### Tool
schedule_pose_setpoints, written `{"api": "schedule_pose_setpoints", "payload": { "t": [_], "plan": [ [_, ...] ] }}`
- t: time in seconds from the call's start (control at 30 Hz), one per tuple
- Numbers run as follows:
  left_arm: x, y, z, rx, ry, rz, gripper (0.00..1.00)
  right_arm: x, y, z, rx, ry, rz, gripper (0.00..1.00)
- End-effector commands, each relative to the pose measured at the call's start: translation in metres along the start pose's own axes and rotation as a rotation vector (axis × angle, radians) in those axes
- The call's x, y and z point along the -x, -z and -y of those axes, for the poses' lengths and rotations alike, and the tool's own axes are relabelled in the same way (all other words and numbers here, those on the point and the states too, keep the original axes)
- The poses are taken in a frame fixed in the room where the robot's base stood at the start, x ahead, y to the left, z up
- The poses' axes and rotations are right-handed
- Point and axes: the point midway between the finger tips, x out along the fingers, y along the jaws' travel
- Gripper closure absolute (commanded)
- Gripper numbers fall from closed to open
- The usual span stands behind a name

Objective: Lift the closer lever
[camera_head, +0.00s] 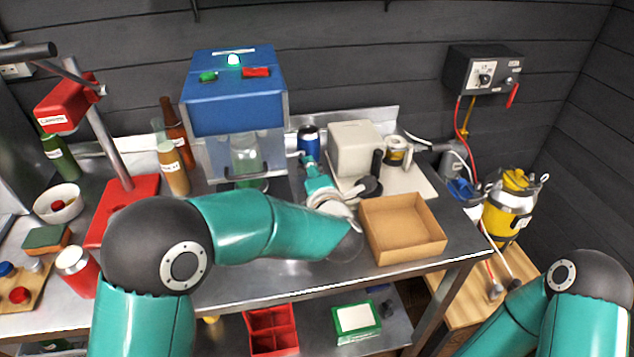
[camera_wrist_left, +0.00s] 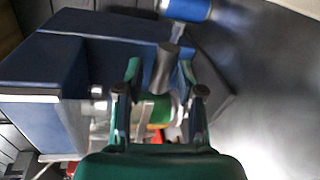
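A blue machine (camera_head: 237,95) with a green lamp and clear chamber stands at the back of the steel table; it also shows in the left wrist view (camera_wrist_left: 75,60). My left gripper (camera_head: 311,163) is to the right of its chamber, seen small and partly from behind. In the left wrist view my left gripper (camera_wrist_left: 160,72) has its fingers apart. A dark, round-ended handle, probably the lever (camera_wrist_left: 165,68), lies between the fingers with gaps visible. What the handle joins to is hidden. My right gripper is out of view.
A blue canister (camera_head: 308,139) stands just beyond the left gripper. A pale grey device (camera_head: 354,149) and an open cardboard box (camera_head: 402,229) are to the right. A red stand (camera_head: 122,208) with metal column and bottles (camera_head: 173,168) are to the left.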

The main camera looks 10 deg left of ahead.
Motion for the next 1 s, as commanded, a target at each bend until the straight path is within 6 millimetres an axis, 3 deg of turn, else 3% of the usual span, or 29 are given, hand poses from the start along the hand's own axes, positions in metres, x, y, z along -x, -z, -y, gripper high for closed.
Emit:
{"api": "schedule_pose_setpoints", "payload": {
  "t": [0.1, 0.3, 0.63, 0.87, 1.0],
  "plan": [
    [0.024, -0.001, 0.0, -0.002, -0.001, 0.002, 0.63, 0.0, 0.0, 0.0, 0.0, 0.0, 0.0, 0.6],
    [0.047, -0.001, 0.0, 0.0, -0.001, 0.001, 0.63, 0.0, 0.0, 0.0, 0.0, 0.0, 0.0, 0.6],
    [0.051, 0.0, 0.0, 0.0, -0.001, -0.001, 0.63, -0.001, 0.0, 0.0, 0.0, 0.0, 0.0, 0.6],
    [0.053, -0.002, -0.012, 0.001, -0.001, -0.001, 0.63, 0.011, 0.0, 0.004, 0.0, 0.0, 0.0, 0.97],
    [0.057, -0.005, -0.031, 0.001, -0.002, -0.002, 0.63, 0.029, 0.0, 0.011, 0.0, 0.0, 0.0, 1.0]
  ]
}}
